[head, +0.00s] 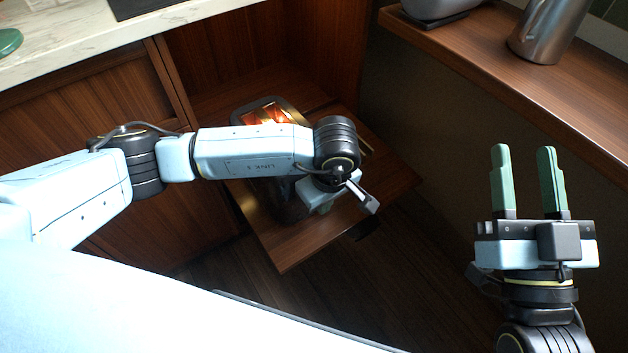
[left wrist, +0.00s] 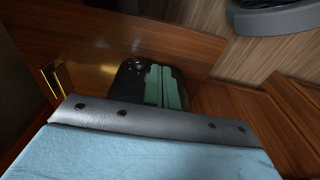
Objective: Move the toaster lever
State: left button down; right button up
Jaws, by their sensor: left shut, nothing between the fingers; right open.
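The toaster (head: 266,112) stands on a pulled-out wooden shelf, with orange glowing slots and a shiny rim on top. My left forearm covers much of it in the head view. My left gripper (head: 321,205) is at the near end of the toaster, mostly hidden under its own wrist. In the left wrist view its green fingers (left wrist: 163,86) are together with nothing between them, in front of a dark rounded body, which looks like the toaster (left wrist: 131,80). I cannot tell whether they touch it. The lever is not visible. My right gripper (head: 526,182) is open, empty and well to the right.
The wooden shelf (head: 293,248) juts out from the cabinet. A marble counter (head: 60,40) is at upper left. A raised wooden ledge (head: 500,65) at right holds a metal pitcher (head: 548,32) and a grey appliance (head: 437,8). The floor in front is clear.

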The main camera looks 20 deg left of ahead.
jog(key=shift+f, duration=0.15)
notch_tip(320, 180, down, 12)
jog(key=d+g+h+p, duration=0.2)
jog(key=g+h, duration=0.1)
jog(key=g, duration=0.5)
pick_arm(q)
notch_tip(320, 180, up, 13)
jog(key=d+p, duration=0.1)
jog(key=p, duration=0.2)
jog(key=shift+s+r, duration=0.15)
jog(key=shift+s, duration=0.25)
pick_arm(e)
jog(key=s+d+f+g+h, duration=0.2)
jog(key=s+d+f+g, duration=0.2)
jog(key=s+f+g, duration=0.3)
jog(key=shift+s+f+m, duration=0.4)
jog(key=shift+s+f, duration=0.05)
